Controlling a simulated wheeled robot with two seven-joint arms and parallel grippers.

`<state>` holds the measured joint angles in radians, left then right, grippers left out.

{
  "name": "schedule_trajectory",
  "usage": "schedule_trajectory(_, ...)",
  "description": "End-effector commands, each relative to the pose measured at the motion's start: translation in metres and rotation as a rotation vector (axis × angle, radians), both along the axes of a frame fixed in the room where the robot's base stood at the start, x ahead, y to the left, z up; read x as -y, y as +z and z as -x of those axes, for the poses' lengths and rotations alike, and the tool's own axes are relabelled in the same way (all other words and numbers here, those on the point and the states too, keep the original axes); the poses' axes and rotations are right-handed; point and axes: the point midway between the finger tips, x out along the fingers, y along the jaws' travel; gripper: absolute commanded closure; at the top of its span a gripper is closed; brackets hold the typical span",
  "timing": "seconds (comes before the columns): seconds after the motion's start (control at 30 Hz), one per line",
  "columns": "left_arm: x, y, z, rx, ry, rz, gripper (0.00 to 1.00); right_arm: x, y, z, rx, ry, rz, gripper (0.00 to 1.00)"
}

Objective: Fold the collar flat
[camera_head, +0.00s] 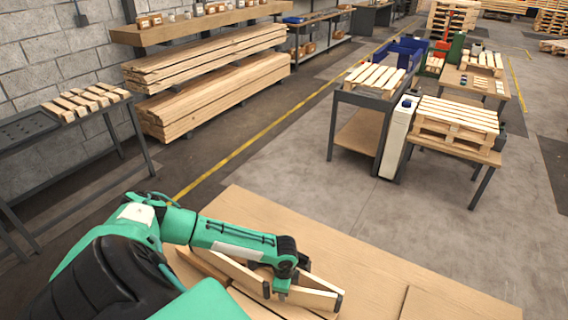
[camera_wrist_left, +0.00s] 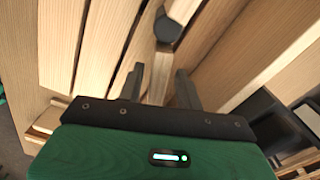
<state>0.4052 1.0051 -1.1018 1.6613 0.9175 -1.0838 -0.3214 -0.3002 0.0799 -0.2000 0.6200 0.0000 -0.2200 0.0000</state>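The wooden collar (camera_head: 242,275) lies on the pale wooden table below my left arm, partly hidden by that arm. Its boards meet at angles, and one short board (camera_head: 312,297) ends in a dark corner piece at right. My left gripper (camera_head: 284,294) points down among the boards. In the left wrist view its two dark fingers (camera_wrist_left: 160,74) are apart. A board edge shows between them, and I cannot tell whether they touch it. A round dark hinge piece (camera_wrist_left: 167,28) is just beyond the fingertips. My right gripper is not in view.
The table (camera_head: 385,275) has bare room to the right and behind the collar. Beyond it, a workbench with a pallet (camera_head: 455,122) stands at right and a dark-framed stand (camera_head: 358,140) beside it. Stacked timber (camera_head: 215,95) lies along the left wall.

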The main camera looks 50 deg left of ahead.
Motion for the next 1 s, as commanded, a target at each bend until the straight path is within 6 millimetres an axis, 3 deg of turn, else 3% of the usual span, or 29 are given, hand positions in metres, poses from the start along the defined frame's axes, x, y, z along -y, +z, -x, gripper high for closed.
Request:
schedule_trajectory(0.3, -0.001, 0.069, -0.001, 0.004, -0.001, -0.001, 0.65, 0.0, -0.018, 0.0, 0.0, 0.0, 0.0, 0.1)
schedule_trajectory(0.5, -0.001, 0.104, -0.001, 0.003, 0.0, -0.002, 0.65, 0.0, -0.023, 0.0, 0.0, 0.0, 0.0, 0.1)
schedule_trajectory(0.7, -0.001, 0.118, -0.001, 0.001, 0.0, -0.001, 0.65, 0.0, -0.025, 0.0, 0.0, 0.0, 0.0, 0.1)
schedule_trajectory(1.0, -0.001, 0.119, -0.001, 0.001, 0.0, -0.001, 0.65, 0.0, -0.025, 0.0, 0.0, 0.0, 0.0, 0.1)
